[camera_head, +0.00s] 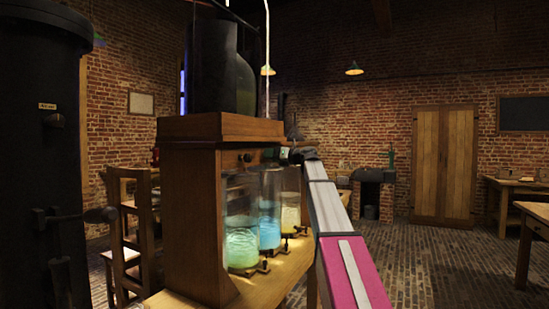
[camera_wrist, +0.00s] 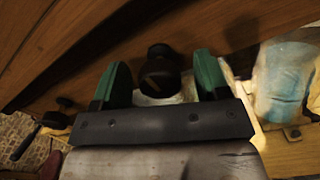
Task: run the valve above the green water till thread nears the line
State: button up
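The jar of green water (camera_head: 242,235) stands nearest in a wooden cabinet, with a blue-water jar (camera_head: 270,215) beside it. A dark knob (camera_head: 247,157) sits on the cabinet front above the green jar. My gripper (camera_head: 283,154) is at the cabinet's upper front, partly indistinct in the head view. In the wrist view its green fingers (camera_wrist: 163,80) stand apart on either side of a dark round valve knob (camera_wrist: 162,70), with gaps at both sides. Blue water (camera_wrist: 285,85) shows to the right of that knob. The thread and line cannot be made out.
A third jar with yellowish liquid (camera_head: 290,213) stands beyond the blue one. Small taps (camera_head: 264,267) stick out at the jars' feet over the wooden ledge (camera_head: 262,290). A large dark vessel (camera_head: 215,65) tops the cabinet. A wooden chair (camera_head: 128,220) stands left.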

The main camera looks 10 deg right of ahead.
jog(key=c, duration=0.9)
jog(key=n, duration=0.5)
jog(key=shift+n, duration=1)
jog(key=shift+n, duration=1.5)
